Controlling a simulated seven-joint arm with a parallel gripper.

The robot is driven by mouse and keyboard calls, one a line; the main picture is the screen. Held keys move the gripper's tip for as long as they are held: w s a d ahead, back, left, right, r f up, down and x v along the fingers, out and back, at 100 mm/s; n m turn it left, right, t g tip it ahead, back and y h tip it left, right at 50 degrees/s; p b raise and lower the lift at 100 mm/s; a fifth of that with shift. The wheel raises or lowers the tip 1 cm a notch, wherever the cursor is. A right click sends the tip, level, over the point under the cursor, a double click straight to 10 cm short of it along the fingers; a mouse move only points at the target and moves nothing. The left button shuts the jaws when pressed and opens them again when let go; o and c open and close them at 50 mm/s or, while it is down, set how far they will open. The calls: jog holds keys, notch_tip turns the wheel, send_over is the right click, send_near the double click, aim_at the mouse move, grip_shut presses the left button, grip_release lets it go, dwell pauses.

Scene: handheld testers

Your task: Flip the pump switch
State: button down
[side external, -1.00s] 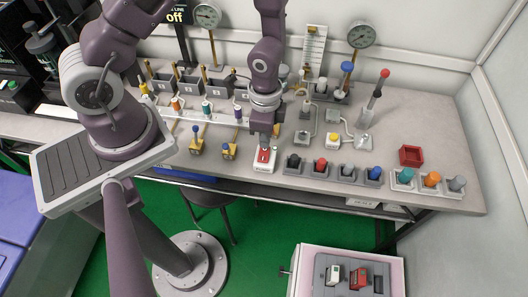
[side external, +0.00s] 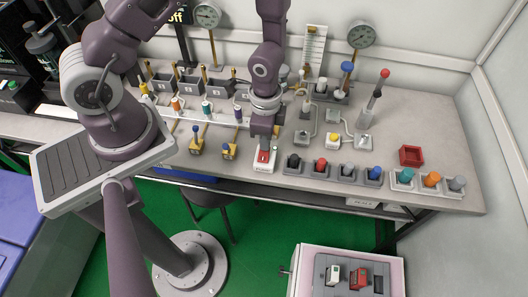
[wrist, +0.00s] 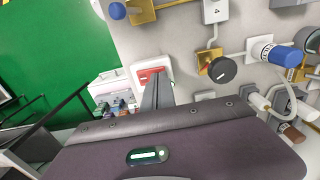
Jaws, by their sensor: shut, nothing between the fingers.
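The pump switch (side external: 263,158) is a red rocker in a white housing at the front edge of the bench, with a label on its front face. In the wrist view the red rocker (wrist: 150,76) shows just beyond my fingertips. My gripper (side external: 265,146) is shut and empty, pointing down at the switch. In the wrist view its closed fingers (wrist: 156,88) reach to the rocker and cover part of it. I cannot tell whether the fingertips touch it, or which way the rocker is tipped.
A yellow button (side external: 333,140) and a red-tipped lever (side external: 377,88) stand farther back. A red tray (side external: 411,156) is at the right.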

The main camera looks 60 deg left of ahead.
jog(key=shift+f, duration=0.4)
jog(key=shift+r, duration=3.5)
jog(key=s+a+r+n+t+y, duration=0.1)
jog(key=a+r+n+t, duration=0.15)
jog(key=r, duration=0.65)
jog(key=s+a+r+n+t+y, duration=0.1)
jog(key=a+r+n, duration=0.15)
jog(key=r, duration=0.55)
jog(key=s+d+r+n+t+h, duration=0.2)
jog(key=s+r+n, duration=0.2)
jog(key=s+r, duration=0.5)
jog(key=shift+s+d+r, duration=0.25)
jog(key=shift+s+r, duration=0.1)
jog(key=shift+s, duration=0.5)
